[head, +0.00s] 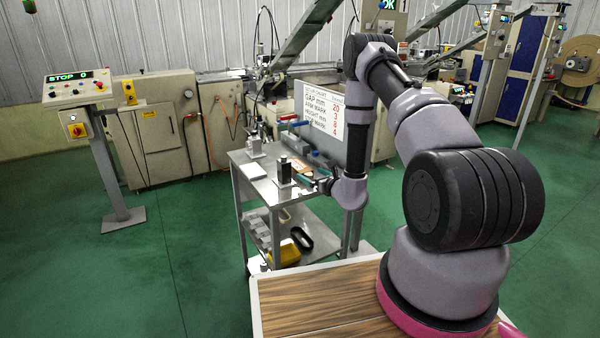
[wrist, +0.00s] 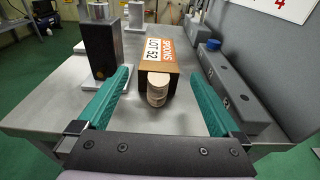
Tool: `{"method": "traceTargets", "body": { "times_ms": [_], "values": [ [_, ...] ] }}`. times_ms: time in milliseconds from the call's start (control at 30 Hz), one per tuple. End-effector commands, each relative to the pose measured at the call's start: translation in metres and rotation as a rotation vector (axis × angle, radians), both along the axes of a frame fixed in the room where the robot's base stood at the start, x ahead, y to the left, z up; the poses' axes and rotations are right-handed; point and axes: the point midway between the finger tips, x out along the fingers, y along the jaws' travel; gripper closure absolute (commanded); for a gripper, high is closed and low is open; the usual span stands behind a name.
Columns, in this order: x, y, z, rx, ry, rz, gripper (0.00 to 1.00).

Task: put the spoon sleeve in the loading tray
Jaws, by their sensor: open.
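The spoon sleeve (wrist: 158,52) is an orange-brown box with a white label reading "SPOONS LOT 52". It lies on the grey metal table, with pale round spoon ends (wrist: 157,88) showing at its near open end. It also shows small in the head view (head: 299,165). My gripper (wrist: 159,74) is open, with its teal fingers apart on either side of the sleeve's near end. I see a gap on both sides, and nothing is held. I cannot make out which thing is the loading tray in either view.
A dark block on a pale base (wrist: 100,55) stands left of the sleeve, close to my left finger. A long grey bar with holes (wrist: 222,90) lies at the right, near a grey panel. The metal table (head: 262,183) holds other fixtures; its lower shelf holds bins.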

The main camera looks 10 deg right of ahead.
Motion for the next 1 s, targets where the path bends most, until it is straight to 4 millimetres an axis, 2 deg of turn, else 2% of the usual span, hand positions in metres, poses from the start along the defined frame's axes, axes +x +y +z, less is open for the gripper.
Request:
{"method": "traceTargets", "body": {
  "times_ms": [100,267,567,867,967,1000],
  "values": [
    [0.014,0.005,-0.003,0.000,-0.001,0.001,0.00],
    [0.024,0.009,-0.004,0.000,0.000,0.002,0.00],
    [0.063,0.022,-0.012,0.000,-0.001,0.002,0.00],
    [0.069,0.024,-0.013,0.000,0.001,0.003,0.00],
    [0.069,0.024,-0.013,0.000,0.001,0.003,0.34],
    [0.069,0.024,-0.013,0.000,0.001,0.003,0.50]
  ]
}}
